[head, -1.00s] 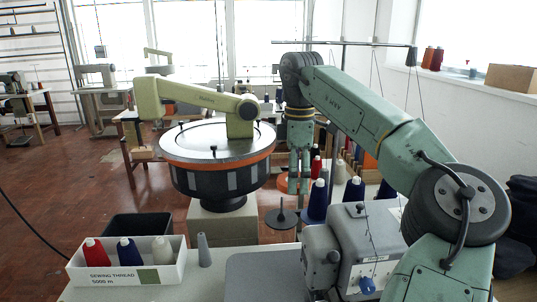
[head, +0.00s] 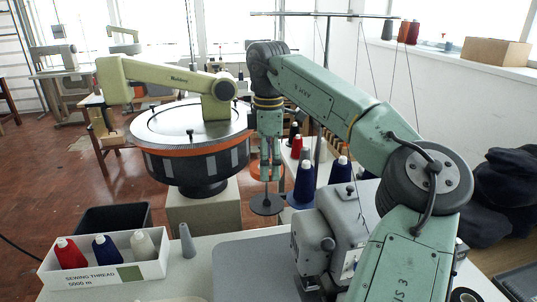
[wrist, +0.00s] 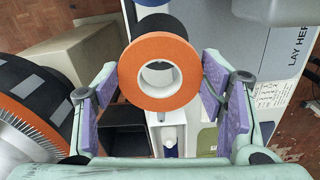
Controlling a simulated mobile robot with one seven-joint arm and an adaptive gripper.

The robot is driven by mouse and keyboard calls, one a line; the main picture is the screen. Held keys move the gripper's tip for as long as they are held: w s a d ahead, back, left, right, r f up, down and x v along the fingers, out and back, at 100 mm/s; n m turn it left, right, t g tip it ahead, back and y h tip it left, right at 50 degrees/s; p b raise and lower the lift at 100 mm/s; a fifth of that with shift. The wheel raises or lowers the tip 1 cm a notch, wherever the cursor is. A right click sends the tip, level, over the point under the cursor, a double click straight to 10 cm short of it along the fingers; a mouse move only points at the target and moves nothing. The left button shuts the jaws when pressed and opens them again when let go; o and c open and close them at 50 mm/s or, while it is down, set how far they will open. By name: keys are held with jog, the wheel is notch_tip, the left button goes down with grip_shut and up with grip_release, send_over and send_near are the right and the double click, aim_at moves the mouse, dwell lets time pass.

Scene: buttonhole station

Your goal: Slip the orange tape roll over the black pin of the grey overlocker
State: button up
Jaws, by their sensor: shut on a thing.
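The orange tape roll (wrist: 126,75) is a ring with an open centre, held between the purple pads of my gripper (wrist: 160,95) in the wrist view. In the head view the roll (head: 258,172) shows as a bit of orange at the green fingers of my gripper (head: 267,172), which point down. The black pin (head: 266,193) stands upright from a dark round disc (head: 267,206) just below my gripper, with the roll apparently above it. The grey overlocker (head: 318,232) stands to the right. I cannot see the pin inside the roll's hole.
A white thread tray (head: 120,272) with several cones and a grey cone (head: 187,240) stand at front left. A large black drum with an orange band (head: 190,160) is close left of my gripper. Blue cones (head: 304,185) stand close right.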

aim_at(268, 198)
jog(key=shift+f, duration=0.65)
jog(key=shift+f+b, duration=2.65)
jog(key=shift+f, duration=1.2)
jog(key=o, duration=1)
jog(key=shift+o, duration=0.2)
notch_tip(268, 198, up, 12)
